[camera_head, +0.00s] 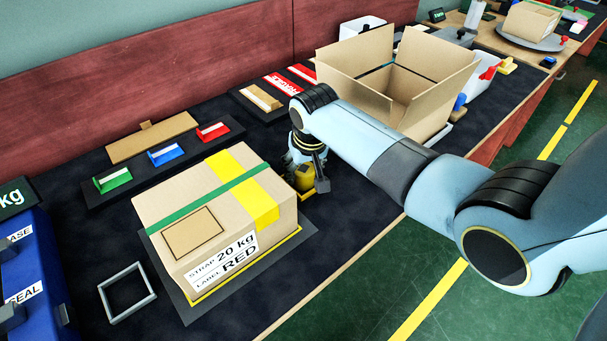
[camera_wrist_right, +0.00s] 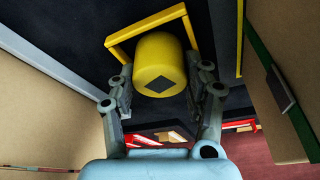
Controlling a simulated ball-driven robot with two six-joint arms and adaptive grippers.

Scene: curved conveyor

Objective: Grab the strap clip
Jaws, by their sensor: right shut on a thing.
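The strap clip appears to be the yellow piece (camera_head: 305,181) beside the right end of the closed carton (camera_head: 190,205), on the dark mat. In the right wrist view it shows as a yellow rounded body (camera_wrist_right: 158,58) with a black diamond, next to a thin yellow frame (camera_wrist_right: 118,40). My right gripper (camera_head: 308,172) points down over it. In the right wrist view the fingers of my right gripper (camera_wrist_right: 163,88) are shut on both sides of the yellow body. My left gripper is not in view. The carton carries a green band, a yellow band and a label.
An open carton (camera_head: 345,85) stands behind my right arm. Green (camera_head: 113,180), blue (camera_head: 165,155) and red (camera_head: 213,131) blocks sit on a dark tray. A grey square frame (camera_head: 127,292) lies left of the closed carton. A blue case (camera_head: 35,265) stands at the left edge.

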